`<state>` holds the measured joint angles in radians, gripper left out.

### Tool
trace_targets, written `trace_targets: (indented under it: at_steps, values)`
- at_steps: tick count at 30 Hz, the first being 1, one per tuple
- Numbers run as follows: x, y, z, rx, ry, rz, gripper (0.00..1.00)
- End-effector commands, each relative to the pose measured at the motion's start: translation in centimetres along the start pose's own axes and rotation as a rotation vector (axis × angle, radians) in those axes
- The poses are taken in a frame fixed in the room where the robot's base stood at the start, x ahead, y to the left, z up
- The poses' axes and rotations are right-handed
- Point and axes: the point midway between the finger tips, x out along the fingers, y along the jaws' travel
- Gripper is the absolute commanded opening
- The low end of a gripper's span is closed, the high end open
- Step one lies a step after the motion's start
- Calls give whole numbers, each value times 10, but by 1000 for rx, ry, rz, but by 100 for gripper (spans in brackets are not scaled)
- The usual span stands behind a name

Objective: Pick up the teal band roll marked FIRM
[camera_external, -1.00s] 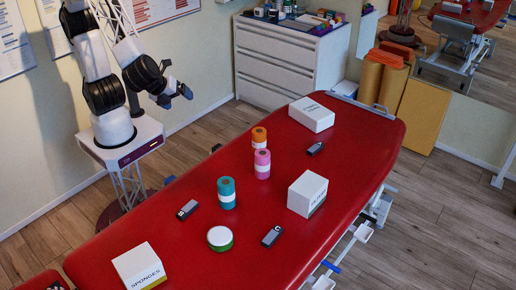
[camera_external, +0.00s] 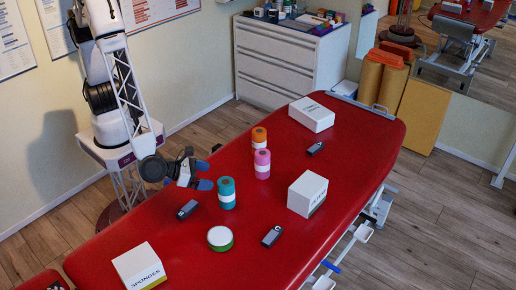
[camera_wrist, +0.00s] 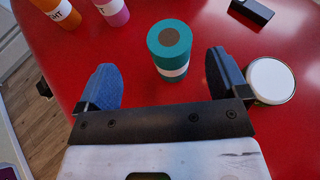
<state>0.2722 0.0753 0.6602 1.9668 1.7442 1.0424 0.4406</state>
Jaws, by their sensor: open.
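The teal band roll (camera_external: 227,193) stands upright on the red treatment table (camera_external: 290,236), with a white label around its middle. In the wrist view the teal roll (camera_wrist: 170,50) is just beyond and between my open fingertips, its label partly turned away; the word on it is too small to read. My gripper (camera_external: 203,174) is low at the table's left edge, left of the teal roll and close to it. In the wrist view my gripper (camera_wrist: 160,75) is open, with blue pads and nothing between them.
An orange roll (camera_external: 259,138) and a pink roll (camera_external: 262,164) stand behind the teal one. A dark clip-like block (camera_external: 187,210) and a white-topped green tin (camera_external: 220,238) are near. A sponges box (camera_external: 139,267), another dark block (camera_external: 271,236) and white boxes (camera_external: 307,193) lie farther off.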

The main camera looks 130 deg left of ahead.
Motion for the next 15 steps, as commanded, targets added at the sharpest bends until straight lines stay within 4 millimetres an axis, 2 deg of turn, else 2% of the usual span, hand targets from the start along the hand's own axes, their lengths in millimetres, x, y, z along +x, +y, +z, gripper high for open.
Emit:
trace_targets:
  at_steps: [4,15]
  values:
    - [3,-9,-10,42,-10,-28,93]
    - [4,-9,-11,46,-11,-31,93]
